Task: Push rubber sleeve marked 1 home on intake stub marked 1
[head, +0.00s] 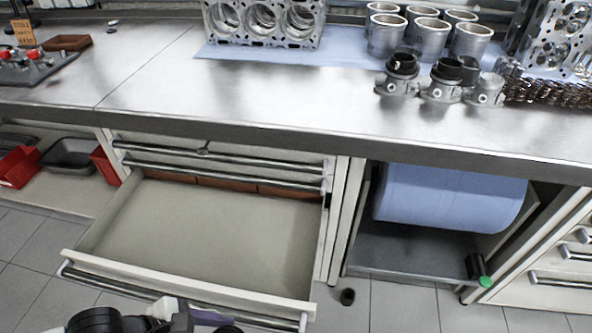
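Silver stubs stand in a cluster on the bench top at the right. A black rubber sleeve (402,63) sits on top of the left stub (397,86), and another (447,70) on the middle stub (440,93). A third black piece (469,66) shows just behind, partly hidden; I cannot tell what it rests on. The right stub (488,90) shows no sleeve on top. No numbers are readable, so I cannot tell which is marked 1 or how far each sleeve is seated. Dark and white parts of my arm show at the bottom left; no gripper fingertips are visible.
An open, empty-looking drawer (200,235) juts out at the left. A small black cylinder (347,297) lies on the floor. Cylinder liners (430,38), an engine block (262,22) and springs (548,92) stand around the stubs. The bench front (250,95) is clear.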

